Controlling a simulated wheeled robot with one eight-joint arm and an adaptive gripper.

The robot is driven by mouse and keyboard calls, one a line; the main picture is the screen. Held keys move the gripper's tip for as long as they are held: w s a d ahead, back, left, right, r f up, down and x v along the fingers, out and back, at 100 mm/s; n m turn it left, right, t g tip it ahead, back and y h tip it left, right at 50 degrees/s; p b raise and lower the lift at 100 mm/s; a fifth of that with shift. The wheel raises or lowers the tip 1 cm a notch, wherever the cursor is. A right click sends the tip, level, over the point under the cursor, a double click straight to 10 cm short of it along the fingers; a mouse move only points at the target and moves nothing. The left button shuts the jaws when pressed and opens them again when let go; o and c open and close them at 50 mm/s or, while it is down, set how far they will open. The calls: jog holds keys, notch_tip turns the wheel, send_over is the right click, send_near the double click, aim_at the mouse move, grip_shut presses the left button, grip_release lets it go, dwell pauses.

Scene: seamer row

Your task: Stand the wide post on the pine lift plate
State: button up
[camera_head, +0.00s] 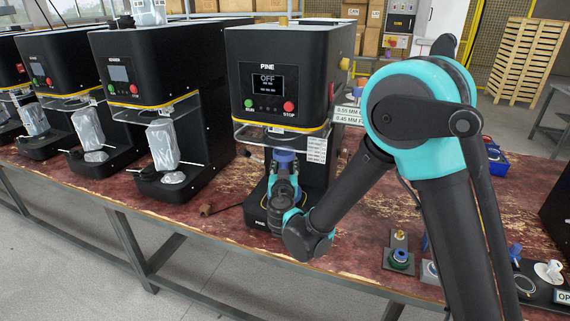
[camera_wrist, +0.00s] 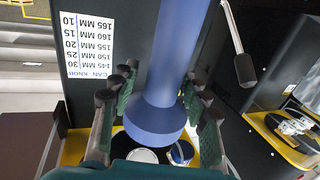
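The wide post is blue with a broad flared end. In the head view its upper part (camera_head: 284,157) shows below the clear guard of the PINE machine (camera_head: 268,60). My gripper (camera_head: 285,192) reaches in just below, and hides the lift plate and the post's lower end. In the wrist view, which is upside down, the post (camera_wrist: 178,60) stands between the fingers of my gripper (camera_wrist: 158,90). The fingers are spread on both sides of it, with a narrow gap showing on the left. I cannot see whether the post touches the plate.
A row of similar black machines (camera_head: 160,70) stands to the left. A brown handle (camera_head: 206,210) lies near the table's front edge. Small posts and fittings (camera_head: 400,256) sit at the right. The size label (camera_wrist: 88,45) is on the PINE machine's column.

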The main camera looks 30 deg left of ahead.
jog(key=shift+r, duration=0.15)
jog(key=shift+r, duration=0.25)
jog(key=v, duration=1.2)
jog(key=shift+d, duration=0.1)
